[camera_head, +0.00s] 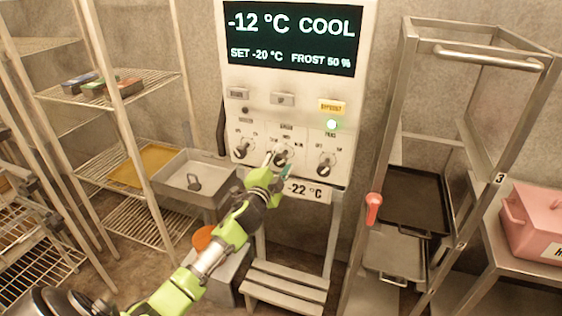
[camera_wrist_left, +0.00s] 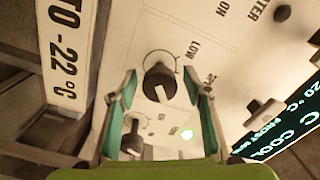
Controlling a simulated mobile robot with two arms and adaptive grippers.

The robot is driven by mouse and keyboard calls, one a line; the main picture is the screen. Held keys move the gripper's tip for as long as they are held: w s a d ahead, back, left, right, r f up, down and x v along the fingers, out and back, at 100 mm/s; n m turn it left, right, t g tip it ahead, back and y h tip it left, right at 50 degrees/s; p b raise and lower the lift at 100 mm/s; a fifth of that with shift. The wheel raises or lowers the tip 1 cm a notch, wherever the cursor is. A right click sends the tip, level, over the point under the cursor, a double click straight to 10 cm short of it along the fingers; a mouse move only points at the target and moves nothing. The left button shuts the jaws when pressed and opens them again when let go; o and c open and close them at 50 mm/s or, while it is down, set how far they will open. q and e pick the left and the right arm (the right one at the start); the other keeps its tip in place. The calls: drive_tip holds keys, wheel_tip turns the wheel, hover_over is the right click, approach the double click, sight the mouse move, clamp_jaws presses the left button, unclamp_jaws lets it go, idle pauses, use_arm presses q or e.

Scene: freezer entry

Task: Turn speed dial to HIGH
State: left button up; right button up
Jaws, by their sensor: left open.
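The control panel (camera_head: 290,105) stands upright, with three dark dials in a row below its indicator buttons. The middle dial (camera_head: 283,153) is partly hidden by my left gripper (camera_head: 277,163). In the left wrist view, this dark round dial (camera_wrist_left: 158,80) has a pale pointer mark and the word LOW beside it. My left gripper (camera_wrist_left: 168,84) is open, its teal-padded fingers on both sides of the dial. Whether they touch it I cannot tell. The right dial (camera_head: 327,163) also shows low in the wrist view (camera_wrist_left: 132,138). My right gripper is out of view.
A lit display (camera_head: 291,38) reads -12 °C COOL. A green light (camera_head: 331,125) glows above the right dial. A -22 °C sign (camera_head: 308,191) hangs below the panel, above a step stool (camera_head: 285,285). Wire shelves (camera_head: 125,85) stand left, a metal rack (camera_head: 410,100) right.

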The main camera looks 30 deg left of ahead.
use_arm(q)
drive_tip(key=shift+s, duration=0.1)
drive_tip(key=v, duration=1.1)
drive_tip(key=shift+s, duration=0.4)
drive_tip(key=shift+f, duration=0.15)
